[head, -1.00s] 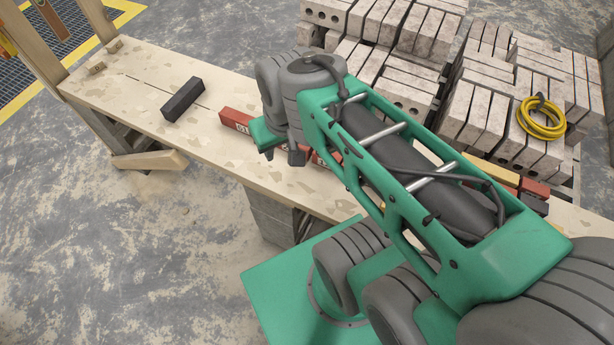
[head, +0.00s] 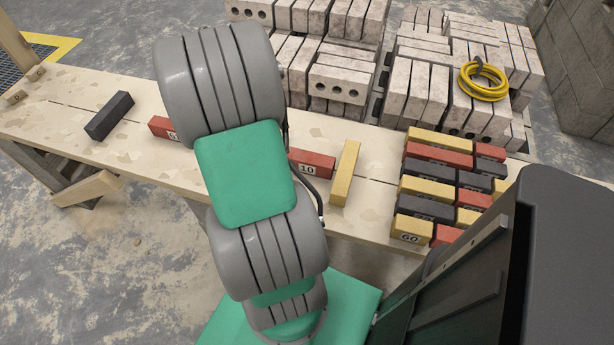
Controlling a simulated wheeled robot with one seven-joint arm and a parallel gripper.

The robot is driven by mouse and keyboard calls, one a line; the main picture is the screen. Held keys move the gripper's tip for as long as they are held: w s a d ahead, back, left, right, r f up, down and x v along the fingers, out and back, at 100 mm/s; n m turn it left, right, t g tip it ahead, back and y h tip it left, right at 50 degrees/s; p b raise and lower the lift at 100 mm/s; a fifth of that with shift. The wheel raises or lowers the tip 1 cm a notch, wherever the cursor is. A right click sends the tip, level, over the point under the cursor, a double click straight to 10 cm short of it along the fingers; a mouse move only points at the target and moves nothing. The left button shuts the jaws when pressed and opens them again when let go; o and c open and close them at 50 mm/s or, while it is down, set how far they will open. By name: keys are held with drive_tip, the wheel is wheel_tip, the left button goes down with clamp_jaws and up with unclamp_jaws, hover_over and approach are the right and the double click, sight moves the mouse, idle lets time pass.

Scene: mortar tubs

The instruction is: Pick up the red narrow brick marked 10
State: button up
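The red brick marked 10 (head: 312,164) lies on the long wooden bench, its right part showing just right of my arm's green link. My arm hides its left end. Another red brick (head: 160,127) lies further left, its label partly covered by my arm. A large dark part of mine, which looks like my gripper (head: 450,270), fills the lower right close to the camera. Its fingertips cannot be made out, and I cannot tell whether it is open. It appears well apart from the brick marked 10.
A yellow brick (head: 345,173) stands close right of the brick marked 10. A black brick (head: 109,115) lies at the bench's left. Stacked red, yellow and black bricks (head: 428,187) fill the right. Grey blocks (head: 340,83) and a yellow hose coil (head: 482,80) are behind the bench (head: 65,100).

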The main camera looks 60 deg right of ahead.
sight(309, 157)
drive_tip(key=s+d+f+m, duration=0.2)
drive_tip(key=s, duration=0.1)
drive_tip(key=s+d+f+m+g, duration=0.1)
drive_tip(key=m, duration=0.1)
drive_tip(key=shift+s+f+y, duration=0.25)
drive_tip(key=shift+f+y, duration=0.05)
drive_tip(key=shift+f, duration=0.05)
drive_tip(key=x, duration=0.4)
drive_tip(key=b+x, duration=0.1)
drive_tip(key=x, duration=0.1)
drive_tip(key=shift+a+f, duration=0.3)
drive_tip(key=shift+f, duration=0.15)
drive_tip(key=shift+c, duration=0.5)
drive_tip(key=shift+w, duration=0.1)
clamp_jaws()
drive_tip(key=shift+r, duration=0.1)
